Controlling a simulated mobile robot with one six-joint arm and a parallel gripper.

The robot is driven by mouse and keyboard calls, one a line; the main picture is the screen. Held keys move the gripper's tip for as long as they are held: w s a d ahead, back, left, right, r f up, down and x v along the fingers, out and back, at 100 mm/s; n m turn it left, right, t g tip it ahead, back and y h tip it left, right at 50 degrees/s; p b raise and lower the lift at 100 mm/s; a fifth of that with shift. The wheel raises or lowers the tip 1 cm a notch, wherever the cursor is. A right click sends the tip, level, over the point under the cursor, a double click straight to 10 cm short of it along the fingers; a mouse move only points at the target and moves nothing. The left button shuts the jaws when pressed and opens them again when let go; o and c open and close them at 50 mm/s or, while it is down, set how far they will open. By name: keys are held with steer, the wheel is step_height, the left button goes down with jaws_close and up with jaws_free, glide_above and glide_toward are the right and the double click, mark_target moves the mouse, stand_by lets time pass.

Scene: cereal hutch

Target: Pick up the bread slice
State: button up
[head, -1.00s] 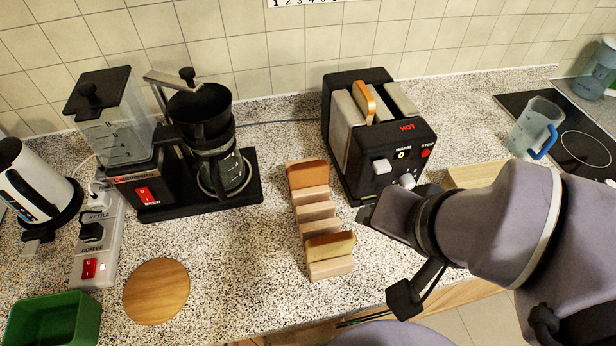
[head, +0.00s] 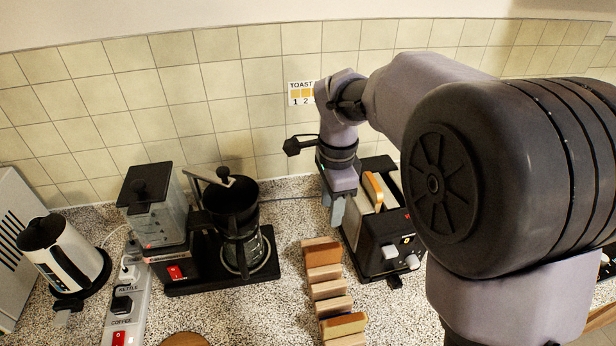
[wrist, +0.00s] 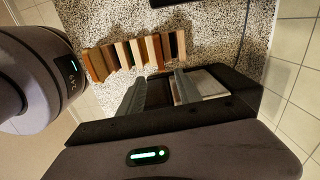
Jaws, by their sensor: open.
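One bread slice (head: 374,190) with a brown crust stands upright in a slot of the black toaster (head: 372,252), its top sticking out. Two more slices stand in the wooden rack: one at the back (head: 320,250) and one near the front (head: 343,325). My gripper (head: 337,208) points down just left of the toaster's rear, apart from the slice in the slot, open and empty. In the wrist view, its two grey fingers (wrist: 158,95) are spread, with the rack (wrist: 123,54) beyond them. A pale panel by one finger is partly hidden.
The coffee maker (head: 240,235) with its glass jug stands left of my gripper. The tiled wall (head: 230,110) is close behind. Speckled counter is clear beside the rack.

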mark_target(323, 255)
steer(key=shift+m, duration=0.3)
steer(key=f+b, duration=0.1)
steer(key=f, duration=0.3)
steer(key=f+b, duration=0.1)
steer(key=f, duration=0.3)
steer(key=f+b, duration=0.2)
steer(key=f, duration=0.3)
steer(key=shift+w+a, duration=0.2)
steer(key=shift+w, duration=0.2)
steer(key=f, duration=0.1)
steer(key=f+b, duration=0.1)
steer(key=f, duration=0.1)
steer(key=f+b, duration=0.1)
steer(key=shift+s+a+f, duration=0.35)
steer(key=shift+f, duration=0.4)
steer(key=shift+r, duration=0.1)
jaws_close()
